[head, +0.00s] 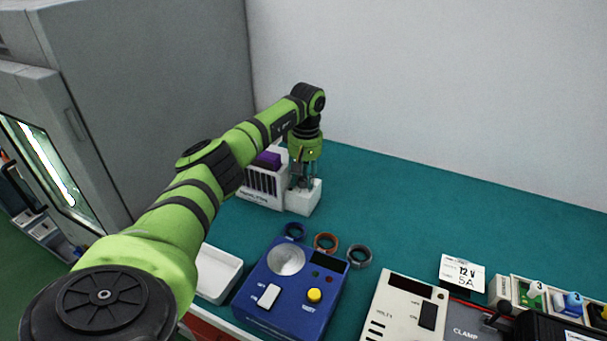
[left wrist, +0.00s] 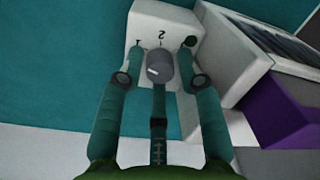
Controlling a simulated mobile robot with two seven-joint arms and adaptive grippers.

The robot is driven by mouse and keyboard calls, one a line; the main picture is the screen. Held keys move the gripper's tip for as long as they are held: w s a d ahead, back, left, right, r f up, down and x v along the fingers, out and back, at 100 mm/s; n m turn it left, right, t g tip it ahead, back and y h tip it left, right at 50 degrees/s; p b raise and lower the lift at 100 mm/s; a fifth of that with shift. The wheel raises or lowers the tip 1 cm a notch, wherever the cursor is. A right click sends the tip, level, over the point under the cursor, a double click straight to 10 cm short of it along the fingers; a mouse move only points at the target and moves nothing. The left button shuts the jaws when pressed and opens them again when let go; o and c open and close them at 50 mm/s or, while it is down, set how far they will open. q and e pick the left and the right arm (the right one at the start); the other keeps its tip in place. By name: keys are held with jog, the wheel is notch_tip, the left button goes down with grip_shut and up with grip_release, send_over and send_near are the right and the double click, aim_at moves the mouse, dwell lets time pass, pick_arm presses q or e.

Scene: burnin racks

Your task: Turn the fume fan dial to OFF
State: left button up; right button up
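The fume fan dial (left wrist: 160,65) is a small grey knob on a white box (left wrist: 146,18). A "2" is printed above it in the left wrist view. In the head view the white box (head: 303,202) stands at the back of the teal bench, and the dial is hidden by my gripper. My left gripper (head: 303,183) points down over this box. In the left wrist view the fingers of my left gripper (left wrist: 163,50) are apart on either side of the dial, with gaps showing. Other scale marks are partly covered by the fingers. My right gripper is not in view.
A slotted white unit (head: 262,188) with a purple part (head: 267,160) adjoins the dial box. A blue device (head: 285,300), several rings (head: 358,257), a white tray (head: 218,271) and a cream meter (head: 395,310) stand nearer. Bench right of the box is clear.

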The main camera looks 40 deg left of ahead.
pick_arm(q)
grip_shut()
jog(key=shift+n, duration=0.5)
dwell(0.3)
jog(key=n, duration=0.2)
jog(key=shift+n, duration=2.2)
grip_release()
